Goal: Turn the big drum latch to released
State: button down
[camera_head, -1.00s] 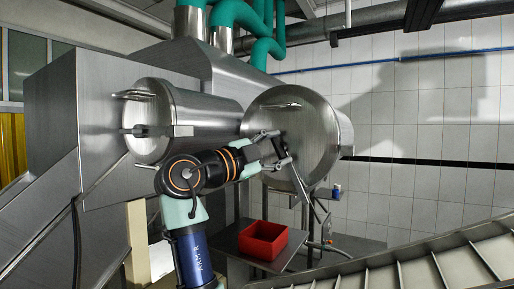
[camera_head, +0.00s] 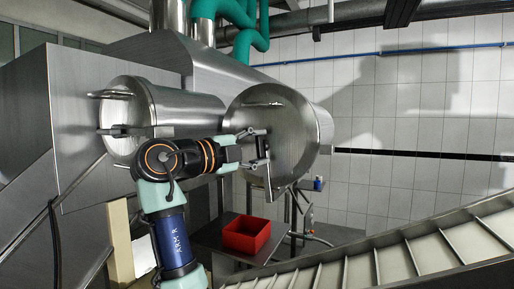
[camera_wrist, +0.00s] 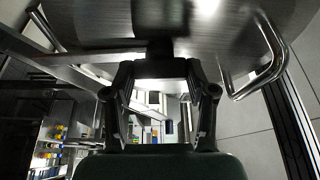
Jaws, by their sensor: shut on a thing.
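The big drum (camera_head: 308,110) is the larger steel cylinder, with its round lid facing out. My gripper (camera_head: 264,148) is at the lid's middle, shut on the latch. The latch's bar (camera_head: 268,180) points almost straight down from my gripper in the head view, past the lower part of the lid. In the wrist view my gripper's fingers (camera_wrist: 160,72) close in at a dark block (camera_wrist: 160,48) against the lid (camera_wrist: 100,18). The fingers hide part of the latch.
A smaller drum (camera_head: 185,110) stands left of the big one, behind my arm. A curved grab handle (camera_wrist: 268,62) is fixed to the lid at right in the wrist view. A red bin (camera_head: 246,236) sits on a bench below. A slatted conveyor (camera_head: 400,262) runs along the lower right.

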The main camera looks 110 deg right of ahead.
jog(key=shift+c, duration=1.8)
grip_release()
jog(key=v, duration=0.7)
jog(key=shift+w, duration=0.25)
jog(key=shift+f, duration=0.1)
